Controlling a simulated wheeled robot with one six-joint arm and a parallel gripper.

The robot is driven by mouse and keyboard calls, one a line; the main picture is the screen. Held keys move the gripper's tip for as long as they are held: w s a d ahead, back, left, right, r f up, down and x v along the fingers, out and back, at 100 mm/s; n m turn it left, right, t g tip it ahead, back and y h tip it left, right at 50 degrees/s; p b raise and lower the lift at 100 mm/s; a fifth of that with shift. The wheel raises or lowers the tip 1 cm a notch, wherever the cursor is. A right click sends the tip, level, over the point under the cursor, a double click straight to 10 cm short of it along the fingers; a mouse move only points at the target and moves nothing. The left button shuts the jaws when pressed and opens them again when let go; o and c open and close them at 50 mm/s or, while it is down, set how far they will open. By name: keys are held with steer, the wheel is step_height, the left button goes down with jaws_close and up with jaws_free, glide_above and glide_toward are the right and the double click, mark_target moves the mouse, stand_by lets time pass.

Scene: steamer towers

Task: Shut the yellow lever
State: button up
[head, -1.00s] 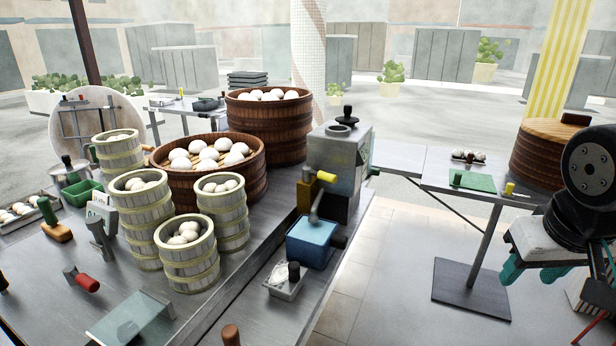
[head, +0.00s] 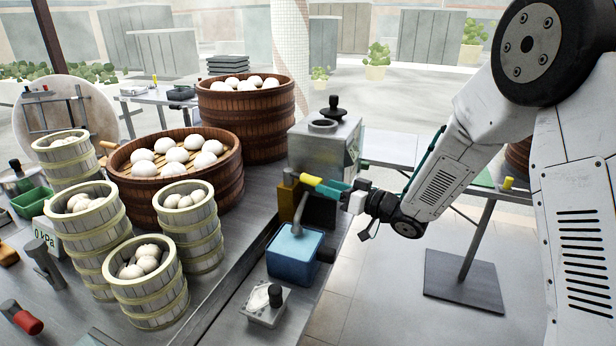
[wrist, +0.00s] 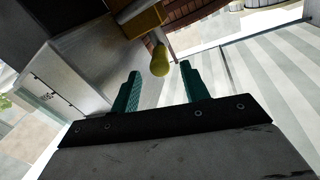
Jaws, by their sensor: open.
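The yellow lever (head: 311,180) sticks out to the right from a brass valve body (head: 288,193) on the front of the grey metal machine. The lever's rounded end (wrist: 160,60) also shows in the wrist view, at the top middle. My gripper (head: 335,188) with teal fingers is at the lever's outer end, coming from the right. In the wrist view my gripper (wrist: 160,72) is open, and the lever's end lies at the gap between the two fingertips. I cannot tell whether a finger touches it.
A metal spout from the valve points down to a blue box (head: 295,255). The grey machine (head: 325,148) with a black knob stands behind the lever. Steamer baskets (head: 148,280) with buns crowd the counter to the left.

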mark_target(308, 180)
steer(key=shift+x, duration=3.85)
jaws_close()
